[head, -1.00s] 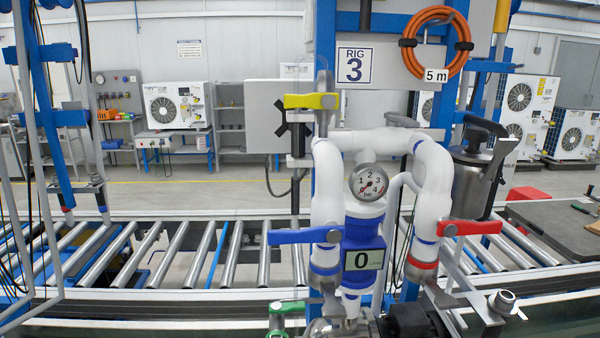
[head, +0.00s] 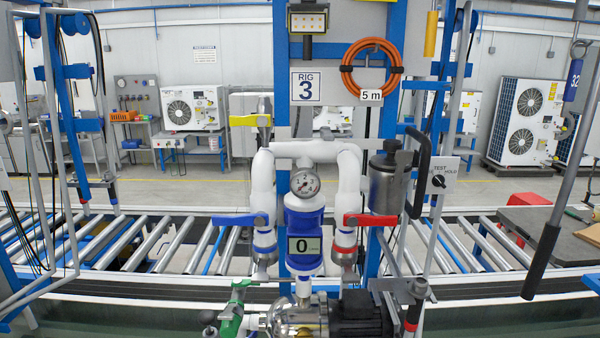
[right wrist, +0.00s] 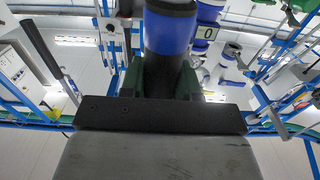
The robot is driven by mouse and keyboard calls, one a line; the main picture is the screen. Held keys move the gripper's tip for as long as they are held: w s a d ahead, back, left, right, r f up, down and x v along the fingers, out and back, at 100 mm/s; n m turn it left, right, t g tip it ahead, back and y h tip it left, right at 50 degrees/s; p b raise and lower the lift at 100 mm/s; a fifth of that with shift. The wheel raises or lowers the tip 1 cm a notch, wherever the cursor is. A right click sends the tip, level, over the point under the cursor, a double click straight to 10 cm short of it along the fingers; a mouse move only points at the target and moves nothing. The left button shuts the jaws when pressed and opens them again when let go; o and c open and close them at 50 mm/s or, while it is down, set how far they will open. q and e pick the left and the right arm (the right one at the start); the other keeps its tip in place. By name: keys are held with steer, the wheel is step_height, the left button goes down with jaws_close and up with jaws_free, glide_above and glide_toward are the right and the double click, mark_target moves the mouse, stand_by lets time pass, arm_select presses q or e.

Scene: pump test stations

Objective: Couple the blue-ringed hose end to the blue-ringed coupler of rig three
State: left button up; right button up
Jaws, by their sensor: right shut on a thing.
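The right pipe has a red lever (head: 371,220) and a red ring. In the right wrist view my right gripper (right wrist: 160,80) is shut with its green fingers on either side of a dark cylindrical hose end with a blue ring (right wrist: 168,34). The head view shows neither gripper. The hose end's mouth is not clearly visible.
A blue meter reading 0 (head: 304,245) and a round gauge (head: 305,183) sit between the pipes. A grey canister (head: 388,187) stands to the right. A green-handled valve (head: 233,315) and a pump (head: 300,318) are below. A roller conveyor (head: 150,245) runs behind.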

arm_select(q)
steer(key=s+d+r+p, duration=0.2)
steer(key=s+d, duration=0.1)
step_height(320, 180, down, 12)
steer(key=b, duration=1.2)
arm_select(e)
steer(key=w+a+f+n+g+y, duration=0.1)
steer(key=w+a+n+g+y, duration=0.35)
steer(key=w+a, duration=0.95)
steer(key=w+a+f+n+g+y, duration=0.2)
steer(key=w+a+n+y, duration=0.3)
steer(key=w+a+y, duration=0.85)
arm_select(q)
steer(key=r+p, duration=0.2)
steer(key=r, duration=0.1)
steer(key=a+r+p, duration=0.1)
steer(key=p, duration=0.1)
steer(key=shift+w+r, duration=0.15)
steer(key=shift+w, duration=0.1)
arm_select(e)
steer(key=r+h, duration=0.1)
steer(key=w+d+r+h, duration=0.1)
steer(key=r+h, duration=0.2)
steer(key=r, duration=0.1)
steer(key=shift+w+d+h, duration=0.15)
steer(key=shift+w+h, duration=0.25)
steer(key=shift+f, duration=0.1)
arm_select(q)
steer(key=shift+w+r, duration=0.1)
steer(key=shift+r, duration=0.1)
